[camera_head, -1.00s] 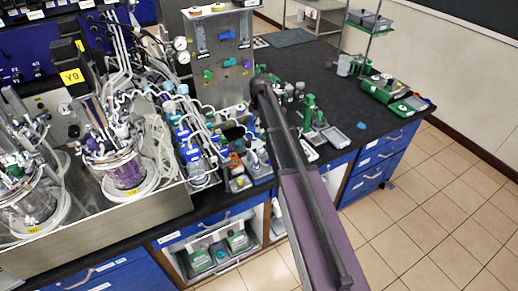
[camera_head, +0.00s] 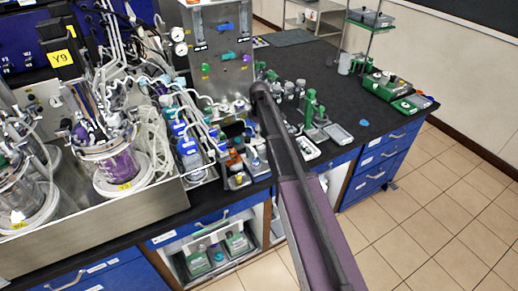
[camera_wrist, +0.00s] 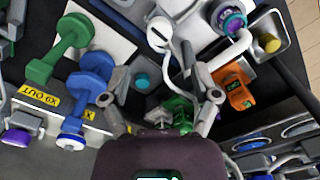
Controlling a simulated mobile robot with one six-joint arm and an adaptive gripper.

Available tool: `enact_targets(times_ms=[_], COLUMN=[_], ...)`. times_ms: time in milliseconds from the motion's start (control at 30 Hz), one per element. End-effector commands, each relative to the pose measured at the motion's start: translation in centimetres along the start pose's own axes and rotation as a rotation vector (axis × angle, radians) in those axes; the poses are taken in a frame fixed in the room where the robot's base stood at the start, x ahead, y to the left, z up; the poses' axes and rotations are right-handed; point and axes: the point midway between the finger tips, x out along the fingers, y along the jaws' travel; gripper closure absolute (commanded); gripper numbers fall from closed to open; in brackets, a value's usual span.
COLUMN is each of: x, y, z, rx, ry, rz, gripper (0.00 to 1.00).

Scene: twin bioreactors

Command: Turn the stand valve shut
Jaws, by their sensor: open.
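My gripper (camera_wrist: 162,80) is open in the wrist view, its two fingers spread with nothing held. A green part (camera_wrist: 180,108) lies low between the fingers, partly hidden by my gripper. A green handle (camera_wrist: 58,52) and a blue handle (camera_wrist: 90,85) lie left of the left finger. In the head view, an upright metal panel (camera_head: 222,82) carries small valves, among them a blue one (camera_head: 226,27), a purple one (camera_head: 246,58) and a green one (camera_head: 205,68). I cannot tell which of these is the stand valve. My arm hides the gripper in the head view.
Glass vessels (camera_head: 118,160) with tubing stand in a metal tray (camera_head: 105,212) at left. An orange device (camera_wrist: 237,92) is right of my gripper in the wrist view. Green and grey equipment stands on the black bench (camera_head: 300,62). Tiled floor (camera_head: 440,210) is clear at right.

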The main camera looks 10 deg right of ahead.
Motion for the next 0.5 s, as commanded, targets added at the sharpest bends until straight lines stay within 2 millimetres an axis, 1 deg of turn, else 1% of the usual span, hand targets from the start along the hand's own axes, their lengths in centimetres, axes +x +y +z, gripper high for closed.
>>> enact_targets(times_ms=[33, 500], x=[0.8, 4.4], y=[0.0, 0.0], z=[0.0, -0.1], rx=[0.0, -0.001], ry=[0.0, 0.0], rz=[0.0, 0.0], gripper=[0.21, 0.21])
